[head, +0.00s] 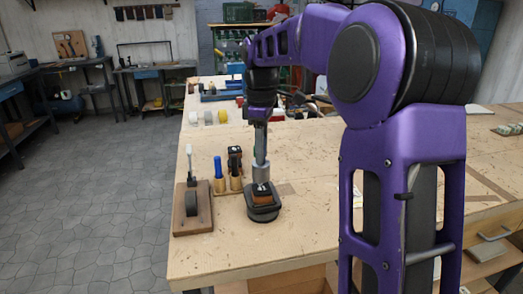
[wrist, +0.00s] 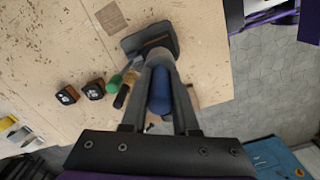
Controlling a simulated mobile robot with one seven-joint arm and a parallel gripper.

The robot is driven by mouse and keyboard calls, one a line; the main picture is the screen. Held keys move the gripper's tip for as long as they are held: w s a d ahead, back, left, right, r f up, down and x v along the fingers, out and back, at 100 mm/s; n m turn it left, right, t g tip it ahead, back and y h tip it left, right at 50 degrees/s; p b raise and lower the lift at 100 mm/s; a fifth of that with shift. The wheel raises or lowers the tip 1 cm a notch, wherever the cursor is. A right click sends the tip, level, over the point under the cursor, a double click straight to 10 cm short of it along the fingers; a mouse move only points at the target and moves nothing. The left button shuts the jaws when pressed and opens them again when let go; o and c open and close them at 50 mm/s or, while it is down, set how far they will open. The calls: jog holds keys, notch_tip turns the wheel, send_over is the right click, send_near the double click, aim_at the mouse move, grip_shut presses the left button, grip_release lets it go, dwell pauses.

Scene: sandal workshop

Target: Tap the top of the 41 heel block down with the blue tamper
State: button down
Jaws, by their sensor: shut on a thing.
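My gripper (head: 261,148) points straight down and is shut on the blue handle of the tamper (wrist: 160,92). In the head view the tamper's grey cylindrical head (head: 260,173) is upright, right over a brown block (head: 263,197) seated in a black holder (head: 263,213). The wrist view shows the same black holder (wrist: 131,43) beyond the tamper head, with part of the brown block (wrist: 152,42). The head looks very close to the block's top; I cannot tell whether they touch. No number is readable on the block.
A wooden base with an upright black part (head: 192,205) stands left of the holder. A blue-handled tool (head: 218,167) stands behind it. The near bench top (head: 240,250) is clear.

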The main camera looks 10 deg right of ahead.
jog(key=shift+f+b, duration=1)
jog(key=shift+f, duration=0.75)
notch_tip(320, 180, up, 4)
jog(key=p, duration=0.3)
jog(key=shift+f+p, duration=0.2)
jog(key=shift+p, duration=0.15)
jog(key=shift+f, duration=0.15)
jog(key=shift+r, duration=2.05)
